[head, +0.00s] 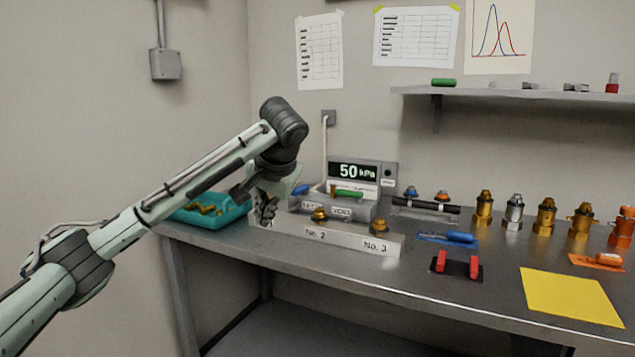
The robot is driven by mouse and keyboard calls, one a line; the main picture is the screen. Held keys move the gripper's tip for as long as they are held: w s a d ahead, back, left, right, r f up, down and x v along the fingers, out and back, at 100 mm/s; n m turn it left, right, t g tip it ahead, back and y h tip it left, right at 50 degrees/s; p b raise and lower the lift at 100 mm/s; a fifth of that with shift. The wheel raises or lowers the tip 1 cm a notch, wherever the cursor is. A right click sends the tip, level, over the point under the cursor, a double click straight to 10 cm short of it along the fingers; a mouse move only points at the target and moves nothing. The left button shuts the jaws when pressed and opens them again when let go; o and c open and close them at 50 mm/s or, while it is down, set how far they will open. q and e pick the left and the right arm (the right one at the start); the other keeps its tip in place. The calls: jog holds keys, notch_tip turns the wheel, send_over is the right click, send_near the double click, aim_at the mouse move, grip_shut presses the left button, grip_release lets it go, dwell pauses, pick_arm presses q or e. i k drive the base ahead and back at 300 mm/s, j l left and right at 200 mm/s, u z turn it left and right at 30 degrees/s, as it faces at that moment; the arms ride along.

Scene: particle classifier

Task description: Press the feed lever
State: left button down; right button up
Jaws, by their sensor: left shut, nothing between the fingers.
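A grey device with a display (353,171) reading 50 kPa stands on the bench. Its front box (350,224) carries two labels; the right one appears to read VENT, and the left one is too small to read surely. A blue lever (301,189) sits above the left label and a green lever (347,193) above the right one. My left gripper (266,214) points down, shut and empty, at the left end of the pale block (345,237) marked No. 2 and No. 3, left of the blue lever. The gripper hides that end of the block. My right gripper is out of view.
Brass fittings (319,215) and (379,228) sit on the block. A teal tray (207,213) stands at the left. Several fittings (484,208) line the back right. A red-and-black holder (457,265) and yellow mat (570,296) lie in front. A shelf (520,92) overhangs the back.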

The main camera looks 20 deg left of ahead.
aim_at(303, 189)
jog(key=i, duration=1.15)
